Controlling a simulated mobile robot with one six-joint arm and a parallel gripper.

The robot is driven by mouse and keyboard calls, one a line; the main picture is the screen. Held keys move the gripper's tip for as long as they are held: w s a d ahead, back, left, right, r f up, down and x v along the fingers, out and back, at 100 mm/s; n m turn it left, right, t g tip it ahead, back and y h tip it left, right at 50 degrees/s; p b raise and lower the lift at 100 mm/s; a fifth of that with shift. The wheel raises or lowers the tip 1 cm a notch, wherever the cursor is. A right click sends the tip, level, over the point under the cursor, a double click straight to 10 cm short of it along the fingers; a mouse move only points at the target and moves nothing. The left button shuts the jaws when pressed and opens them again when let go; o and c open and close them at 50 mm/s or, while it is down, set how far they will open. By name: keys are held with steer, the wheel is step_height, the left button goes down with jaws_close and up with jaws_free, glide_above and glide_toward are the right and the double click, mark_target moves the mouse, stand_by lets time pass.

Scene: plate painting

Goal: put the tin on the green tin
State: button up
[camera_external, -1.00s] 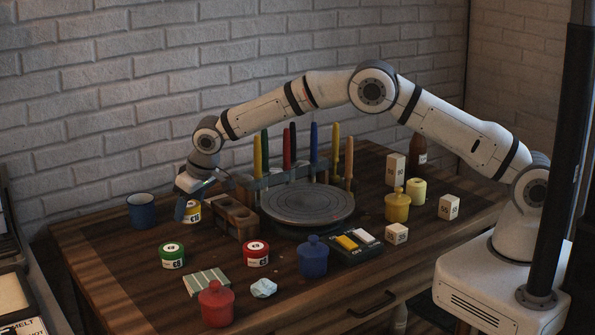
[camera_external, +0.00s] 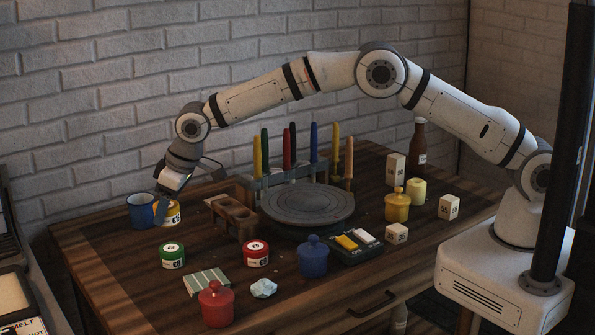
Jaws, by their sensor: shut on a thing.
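A yellow tin (camera_external: 173,214) with a white label is in my gripper (camera_external: 166,205), near the blue mug at the back left of the table. My gripper is shut on this tin and partly hides it. I cannot tell whether the tin touches the table. The green tin (camera_external: 172,255) stands upright on the table in front of the held tin, apart from it, with its top clear.
The blue mug (camera_external: 141,211) is close beside the gripper. A wooden rack (camera_external: 231,216) stands to the right. A red tin (camera_external: 256,252), striped cloth (camera_external: 206,282), red jar (camera_external: 216,304) and blue jar (camera_external: 313,257) are nearer the front. The left front table is clear.

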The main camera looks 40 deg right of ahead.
mark_target(178, 205)
steer(key=shift+f, duration=3.25)
steer(key=o, duration=1)
steer(key=shift+o, duration=0.2)
steer(key=shift+p, duration=0.3)
steer(key=shift+r, duration=0.3)
steer(key=b+v, duration=0.1)
steer(key=v, duration=1)
steer(key=shift+s+d+r, duration=0.1)
steer(key=shift+d+r, duration=0.1)
steer(key=shift+r, duration=0.05)
